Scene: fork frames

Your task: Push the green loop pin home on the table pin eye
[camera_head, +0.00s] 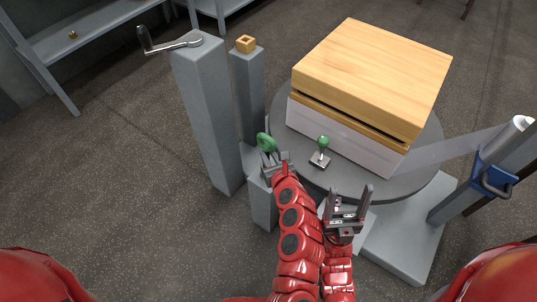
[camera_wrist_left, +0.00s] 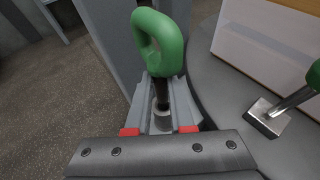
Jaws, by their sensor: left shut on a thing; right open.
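The green loop pin (camera_head: 266,142) stands by the near left edge of the round turntable (camera_head: 427,187). In the left wrist view the green loop (camera_wrist_left: 160,40) sits on a dark shaft, whose lower end meets a grey round collar (camera_wrist_left: 163,119). My left gripper (camera_head: 270,161) is shut on the pin below its loop, with its fingers on either side of the shaft (camera_wrist_left: 162,95). I cannot tell whether the collar is the table pin eye or how deep the shaft sits. My right gripper (camera_head: 347,199) is open and empty, in front of the turntable.
A green-knobbed lever (camera_head: 324,141) stands on the turntable, right of the pin. A wood-topped box (camera_head: 370,75) wrapped in white film fills the turntable's middle. Grey posts, one with a crank (camera_head: 170,44), stand left. A film roll post (camera_head: 490,160) stands right.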

